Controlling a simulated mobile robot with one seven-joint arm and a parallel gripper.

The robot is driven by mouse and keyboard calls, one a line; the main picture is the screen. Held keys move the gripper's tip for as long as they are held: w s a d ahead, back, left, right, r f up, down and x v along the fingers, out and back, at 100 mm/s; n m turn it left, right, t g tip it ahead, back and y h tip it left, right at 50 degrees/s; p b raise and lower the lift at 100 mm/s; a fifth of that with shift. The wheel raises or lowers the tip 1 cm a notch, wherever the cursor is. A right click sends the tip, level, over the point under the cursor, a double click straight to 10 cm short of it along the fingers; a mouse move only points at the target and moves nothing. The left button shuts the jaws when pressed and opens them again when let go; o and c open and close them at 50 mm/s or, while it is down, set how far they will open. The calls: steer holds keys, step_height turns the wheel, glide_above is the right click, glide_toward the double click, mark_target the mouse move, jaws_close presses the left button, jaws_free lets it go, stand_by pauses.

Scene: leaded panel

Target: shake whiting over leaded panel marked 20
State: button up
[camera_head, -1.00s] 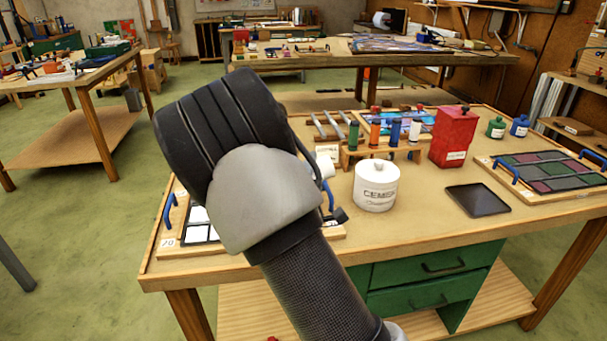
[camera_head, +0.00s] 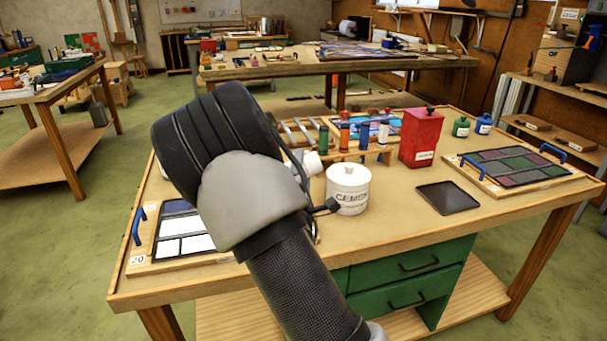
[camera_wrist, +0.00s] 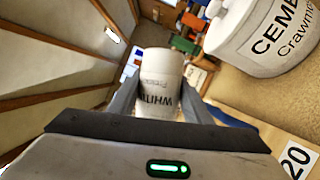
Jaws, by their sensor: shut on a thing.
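A leaded panel with white and blue-grey panes (camera_head: 195,243) lies in a wooden frame at the near left of the bench, beside a card marked 20 (camera_head: 137,260). A card marked 20 also shows at the lower right of the wrist view (camera_wrist: 296,160). My gripper (camera_wrist: 158,108) is shut on a white whiting container (camera_wrist: 158,72), whose lettering is partly hidden. In the head view my wrist hides the fingers and part of the panel. I cannot tell exactly how the container is tilted.
A white cement tub (camera_head: 348,188) stands close to the right of my wrist. Bare bench top shows around the tray.

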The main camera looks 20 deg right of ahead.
steer(key=shift+w+b, duration=0.8)
steer(key=shift+w, duration=3.4)
steer(key=shift+a+f+m+g+y+p, duration=0.75)
steer(key=shift+a+m, duration=1.05)
steer(key=shift+a, duration=3.55)
steer(key=shift+a+f+m+g+y+p, duration=0.35)
steer(key=shift+a+m+p, duration=1.05)
steer(key=shift+a, duration=3.95)
steer(key=shift+a+f+m+g+y+p, duration=0.55)
steer(key=shift+a+m, duration=1.65)
steer(key=shift+a, duration=3.15)
